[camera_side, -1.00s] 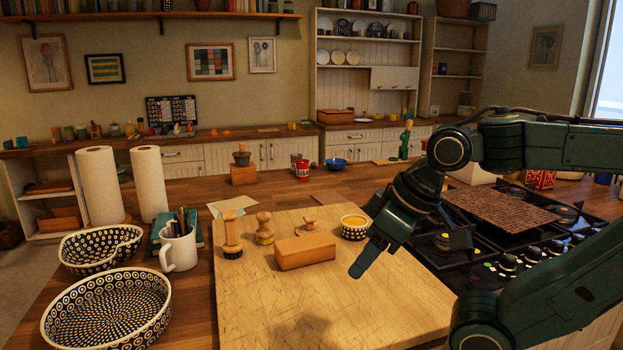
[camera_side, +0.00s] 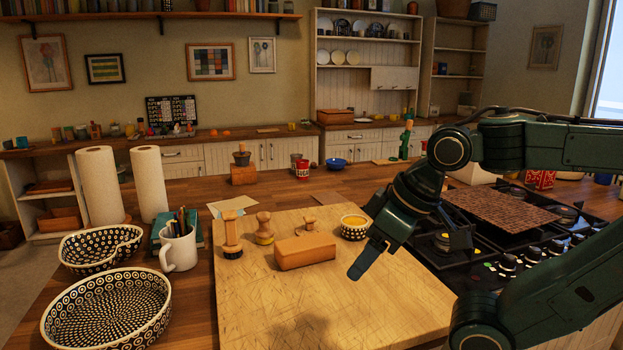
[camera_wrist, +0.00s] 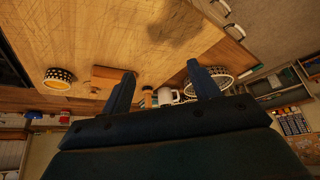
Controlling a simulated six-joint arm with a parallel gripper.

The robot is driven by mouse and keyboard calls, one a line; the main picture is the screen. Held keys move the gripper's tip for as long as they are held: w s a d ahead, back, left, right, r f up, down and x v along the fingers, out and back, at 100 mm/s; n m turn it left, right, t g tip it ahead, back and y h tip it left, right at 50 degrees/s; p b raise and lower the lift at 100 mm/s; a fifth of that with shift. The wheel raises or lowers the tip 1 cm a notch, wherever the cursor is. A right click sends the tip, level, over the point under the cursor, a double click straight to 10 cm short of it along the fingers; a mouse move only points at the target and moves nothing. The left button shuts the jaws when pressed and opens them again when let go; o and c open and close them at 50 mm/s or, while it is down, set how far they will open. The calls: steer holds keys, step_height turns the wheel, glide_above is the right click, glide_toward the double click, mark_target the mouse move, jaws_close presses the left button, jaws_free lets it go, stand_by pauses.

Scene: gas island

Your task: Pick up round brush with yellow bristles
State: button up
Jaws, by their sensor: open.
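The round brush (camera_side: 264,230) stands upright on the wooden board (camera_side: 330,310) in the side view, with a knobbed wooden handle and a yellowish lower end. A taller wooden-handled tool (camera_side: 231,235) stands to its left and a small wooden-handled one (camera_side: 308,226) to its right. My gripper (camera_side: 364,260) is above the board, to the right of the brush and well apart from it. In the wrist view my gripper (camera_wrist: 162,72) has its two fingers spread with nothing held. I cannot make out the brush surely there; a finger may hide it.
A wooden block (camera_side: 305,252) lies in front of the brush. A small patterned bowl (camera_side: 354,227) stands near my gripper. A white mug (camera_side: 179,248) and patterned dishes (camera_side: 107,312) are at left; a stove (camera_side: 500,225) is at right. The board's front is clear.

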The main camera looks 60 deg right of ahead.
steer(key=shift+r, duration=0.1)
steer(key=w+d+r+n+g, duration=0.1)
steer(key=w+d+r+n, duration=0.2)
steer(key=w+r, duration=0.55)
steer(key=n+g, duration=0.5)
steer(key=n, duration=0.4)
glide_above(263, 214)
step_height(263, 214, down, 8)
steer(key=shift+s+f, duration=0.1)
steer(key=shift+f, duration=0.05)
steer(key=shift+f, duration=4.2)
